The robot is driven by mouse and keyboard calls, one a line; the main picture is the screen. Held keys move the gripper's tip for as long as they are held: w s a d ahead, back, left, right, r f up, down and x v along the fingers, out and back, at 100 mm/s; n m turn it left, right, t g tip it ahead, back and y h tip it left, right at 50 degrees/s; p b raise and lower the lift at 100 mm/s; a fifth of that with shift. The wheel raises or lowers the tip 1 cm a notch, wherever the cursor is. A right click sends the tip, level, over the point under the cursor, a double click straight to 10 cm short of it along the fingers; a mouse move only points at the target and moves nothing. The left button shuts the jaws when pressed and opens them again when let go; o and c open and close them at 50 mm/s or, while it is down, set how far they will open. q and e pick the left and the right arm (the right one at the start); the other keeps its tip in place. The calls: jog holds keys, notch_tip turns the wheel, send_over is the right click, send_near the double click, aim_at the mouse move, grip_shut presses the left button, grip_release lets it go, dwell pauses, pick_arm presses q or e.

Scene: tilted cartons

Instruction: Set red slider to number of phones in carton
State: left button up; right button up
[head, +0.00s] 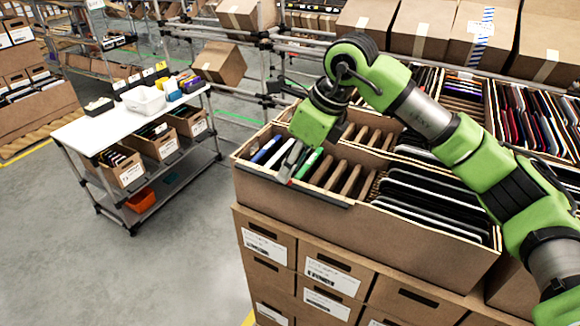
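My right gripper (286,168) reaches down from the upper right to the front left part of a long open carton (420,262). Its grey fingertips are near the front rim, where a dark rail (325,197) runs along the edge. A tiny red spot, possibly the red slider (290,182), shows right at the fingertips. Whether the fingers touch or hold it is too small to tell. A blue phone-like item (265,150) and a green one (309,163) stand in slots on either side of the fingers. Brown dividers (350,180) are to their right. My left gripper is not in view.
Dark tablet-like items (430,200) fill the carton's right part. More cartons of slim items (530,115) stand behind, under my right arm. Labelled boxes (325,285) are stacked below. A white-topped cart (120,125) stands left, with clear grey floor between.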

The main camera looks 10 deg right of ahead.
jog(key=v, duration=1.1)
jog(key=shift+s, duration=0.1)
